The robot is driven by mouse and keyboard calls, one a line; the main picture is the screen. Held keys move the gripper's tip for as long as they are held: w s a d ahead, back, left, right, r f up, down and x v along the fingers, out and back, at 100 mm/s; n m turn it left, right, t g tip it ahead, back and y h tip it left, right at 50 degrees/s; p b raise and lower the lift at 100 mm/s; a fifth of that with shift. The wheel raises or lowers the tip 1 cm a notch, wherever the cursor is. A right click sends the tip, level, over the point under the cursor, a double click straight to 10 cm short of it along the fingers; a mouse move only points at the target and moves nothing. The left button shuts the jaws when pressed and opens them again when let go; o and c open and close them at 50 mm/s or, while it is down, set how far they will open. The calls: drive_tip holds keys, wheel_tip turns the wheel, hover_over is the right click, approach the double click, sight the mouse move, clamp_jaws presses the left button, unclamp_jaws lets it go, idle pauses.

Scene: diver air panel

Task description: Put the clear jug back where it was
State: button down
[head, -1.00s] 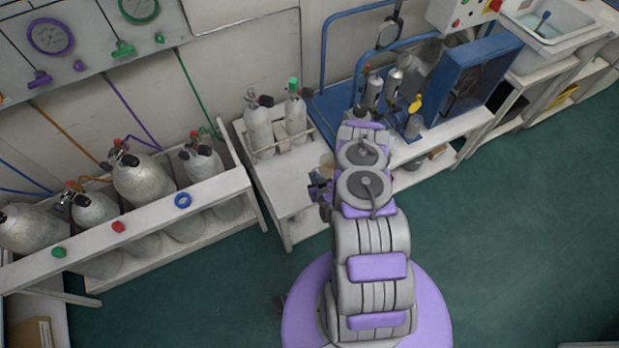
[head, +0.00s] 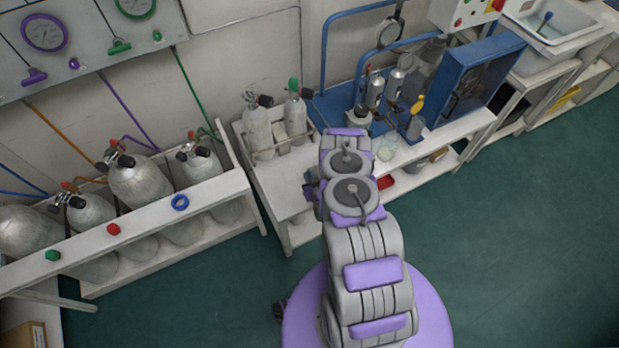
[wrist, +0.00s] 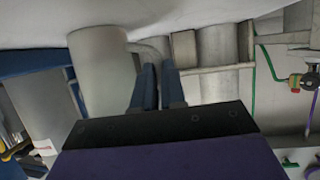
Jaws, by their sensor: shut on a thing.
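The jug (wrist: 100,70) shows in the wrist view as a grey, see-through-looking cylinder with a side handle. My gripper (wrist: 158,78) has its two blue fingers closed on that handle. The wrist picture is upside down, with a white surface along its top. The jug's base is at or very near that surface; I cannot tell if it touches. In the head view my own arm hides the fingers and the jug.
Two grey cylinders (head: 257,128) stand in a rack on the white stand (head: 285,180). A pale round container (head: 386,149) is on the bench right of my arm, near a blue cabinet (head: 468,85). A red tray (head: 386,183) lies lower. Green floor is clear at right.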

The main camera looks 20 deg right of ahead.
drive_tip(key=c, duration=1.2)
unclamp_jaws()
drive_tip(key=shift+r, duration=0.1)
drive_tip(key=d+p+v, duration=0.1)
drive_tip(key=p+v, duration=0.4)
drive_tip(key=v, duration=0.7)
drive_tip(key=w+a+r+n+g+y, duration=0.1)
drive_tip(key=w+r+n+g, duration=0.15)
drive_tip(key=w+r, duration=0.45)
drive_tip(key=w+a+r+n+g+y, duration=0.15)
drive_tip(key=r+g, duration=0.25)
drive_tip(key=r, duration=0.8)
drive_tip(key=s+a+r+m+g+h, duration=0.15)
drive_tip(key=s+r, duration=0.25)
drive_tip(key=r, duration=0.4)
drive_tip(key=s+a+r+g, duration=0.2)
drive_tip(key=s+r, duration=0.2)
drive_tip(key=r, duration=0.5)
drive_tip(key=s+a+r+g, duration=0.1)
drive_tip(key=s+a+r, duration=0.1)
drive_tip(key=s+r, duration=0.3)
drive_tip(key=s+a+r+m+g, duration=0.1)
drive_tip(key=s+r, duration=0.4)
drive_tip(key=s, duration=0.8)
drive_tip(key=s+a+r+g, duration=0.3)
drive_tip(key=s+a+r, duration=0.1)
drive_tip(key=s, duration=0.6)
drive_tip(key=shift+a+r, duration=0.15)
drive_tip(key=shift+r, duration=0.7)
